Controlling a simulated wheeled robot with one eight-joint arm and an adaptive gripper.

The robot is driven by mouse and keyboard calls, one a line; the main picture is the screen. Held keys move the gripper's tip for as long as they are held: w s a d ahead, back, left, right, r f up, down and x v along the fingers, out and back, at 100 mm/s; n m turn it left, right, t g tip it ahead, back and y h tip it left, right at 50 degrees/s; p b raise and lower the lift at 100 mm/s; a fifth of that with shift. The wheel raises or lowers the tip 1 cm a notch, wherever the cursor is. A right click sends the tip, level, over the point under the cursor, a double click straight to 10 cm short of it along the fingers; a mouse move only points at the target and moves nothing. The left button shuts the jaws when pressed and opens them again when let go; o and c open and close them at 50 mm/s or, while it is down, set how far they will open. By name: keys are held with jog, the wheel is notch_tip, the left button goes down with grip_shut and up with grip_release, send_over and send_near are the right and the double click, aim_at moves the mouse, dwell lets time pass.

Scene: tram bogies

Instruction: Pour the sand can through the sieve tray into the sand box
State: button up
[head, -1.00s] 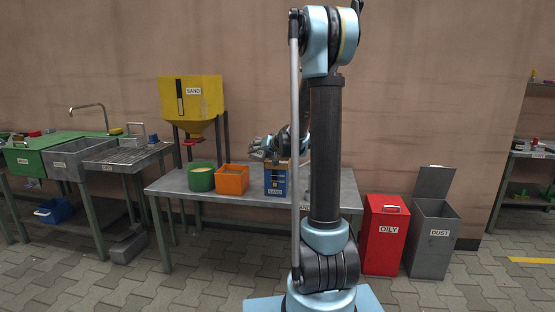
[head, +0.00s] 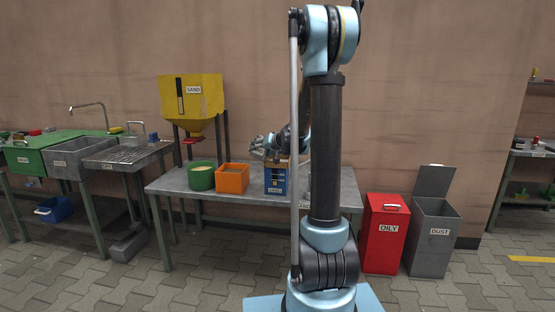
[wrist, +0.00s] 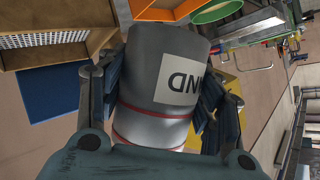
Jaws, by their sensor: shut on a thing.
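My gripper (wrist: 155,100) is shut on the sand can (wrist: 160,75), a grey can with red bands and a white label whose letters appear upside down in the wrist view. The can's mouth and any sand in it are hidden. In the head view my gripper (head: 268,147) is just above a blue box (head: 275,182), near its top. The sieve tray (wrist: 45,40), a perforated sheet in a wooden frame, sits at the top of that blue box, which also shows in the wrist view (wrist: 52,93). The blue box's label is too small to read surely.
An orange box (head: 232,179) and a green tub (head: 201,177) stand left of the blue box on the grey table (head: 180,184). A yellow sand hopper (head: 190,100) stands behind. Red OILY (head: 384,240) and grey DUST (head: 432,240) bins stand right on the floor.

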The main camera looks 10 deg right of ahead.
jog(key=shift+w+d+r+m+g+y+p, duration=0.35)
jog(key=shift+d+m+y+p, duration=0.2)
jog(key=shift+p, duration=0.35)
dwell(1.8)
jog(key=shift+f+m+g+y+p, duration=0.35)
jog(key=shift+m+y+p, duration=0.45)
jog(key=shift+p, duration=0.65)
dwell(2.8)
jog(key=shift+a+m, duration=0.1)
jog(key=shift+m, duration=0.35)
dwell(0.6)
